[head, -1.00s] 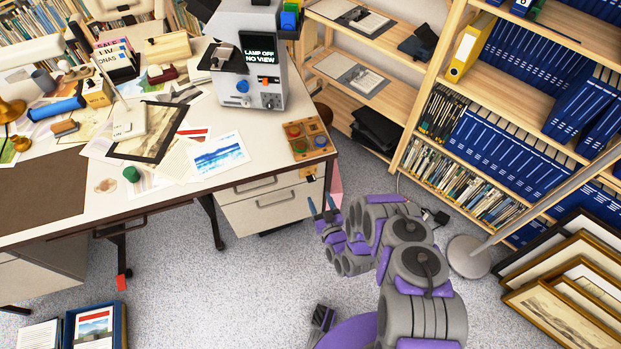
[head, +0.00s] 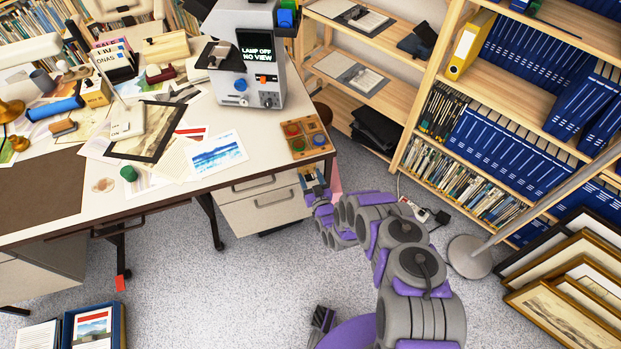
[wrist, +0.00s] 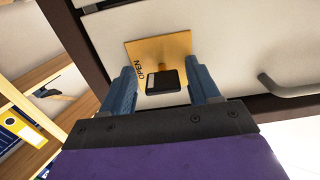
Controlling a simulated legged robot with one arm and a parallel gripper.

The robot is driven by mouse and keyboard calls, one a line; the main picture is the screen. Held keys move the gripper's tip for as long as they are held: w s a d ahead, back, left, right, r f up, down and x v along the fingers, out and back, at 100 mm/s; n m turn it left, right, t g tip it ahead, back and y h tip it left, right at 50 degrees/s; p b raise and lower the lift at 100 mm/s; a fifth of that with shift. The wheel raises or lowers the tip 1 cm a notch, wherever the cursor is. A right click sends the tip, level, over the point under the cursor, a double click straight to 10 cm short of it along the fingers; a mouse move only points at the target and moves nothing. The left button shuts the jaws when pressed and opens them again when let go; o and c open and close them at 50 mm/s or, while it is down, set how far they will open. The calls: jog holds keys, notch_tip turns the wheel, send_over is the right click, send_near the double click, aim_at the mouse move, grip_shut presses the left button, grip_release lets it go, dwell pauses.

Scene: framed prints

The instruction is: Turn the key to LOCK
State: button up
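The key (wrist: 166,82) has a dark, flat head and sits in a brass lock plate (wrist: 140,52) on the drawer unit's pale front. The plate reads OPEN on its left side; no LOCK word is visible. In the wrist view my gripper (wrist: 163,85) is open, with one blue finger on each side of the key head and gaps between. In the head view my gripper (head: 316,190) is at the desk's right front corner, in front of the lock, and hides most of the key.
A drawer handle (wrist: 290,88) is right of the lock in the wrist view. The desk (head: 150,205) overhangs the drawer unit (head: 262,210). A wooden tray with coloured pieces (head: 306,137) sits above on the desk corner.

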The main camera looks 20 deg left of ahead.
jog(key=shift+a+f, duration=0.1)
jog(key=shift+a, duration=0.15)
jog(key=c, duration=1)
